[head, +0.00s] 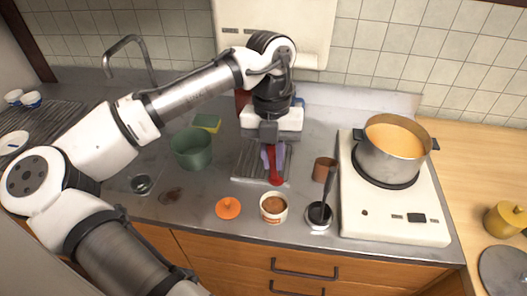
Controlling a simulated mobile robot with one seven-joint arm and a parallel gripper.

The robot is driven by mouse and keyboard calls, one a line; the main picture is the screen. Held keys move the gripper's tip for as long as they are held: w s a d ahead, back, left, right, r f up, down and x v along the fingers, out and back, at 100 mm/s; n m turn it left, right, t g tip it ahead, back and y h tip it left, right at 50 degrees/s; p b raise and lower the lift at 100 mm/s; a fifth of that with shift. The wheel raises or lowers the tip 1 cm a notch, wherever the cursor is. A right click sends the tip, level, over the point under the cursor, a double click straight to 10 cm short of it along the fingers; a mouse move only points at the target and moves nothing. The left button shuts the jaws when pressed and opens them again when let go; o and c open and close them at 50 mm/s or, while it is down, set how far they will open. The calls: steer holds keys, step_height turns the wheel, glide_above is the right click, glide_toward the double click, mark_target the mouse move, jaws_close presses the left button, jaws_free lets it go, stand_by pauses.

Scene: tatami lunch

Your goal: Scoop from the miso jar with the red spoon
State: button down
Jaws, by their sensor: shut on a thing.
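The miso jar (274,219) stands open near the front edge of the counter, with brown paste showing inside. My gripper (269,144) is above the counter behind the jar, pointing down. It is shut on the red spoon (275,176), which hangs with its bowl end low. In the picture the bowl is just above and behind the jar's rim, and it appears apart from the paste. The spoon's upper handle is hidden by the gripper.
An orange lid (228,208) lies left of the jar. A dark ladle (316,211) rests in a small holder to the right, with a brown cup (324,170) behind it. A pot of orange soup (396,148) sits on the white stove (395,225). A green pot (191,150) stands at left.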

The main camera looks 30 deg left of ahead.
mark_target(272, 175)
steer(key=shift+f+b, duration=2.6)
steer(key=shift+b, duration=0.1)
step_height(272, 175, down, 6)
steer(key=shift+r+b, duration=0.1)
steer(key=shift+b, duration=0.95)
steer(key=shift+a+p, duration=0.1)
steer(key=shift+p, duration=0.2)
steer(key=shift+d, duration=0.25)
steer(key=shift+a+p, duration=0.15)
steer(key=shift+p, duration=0.25)
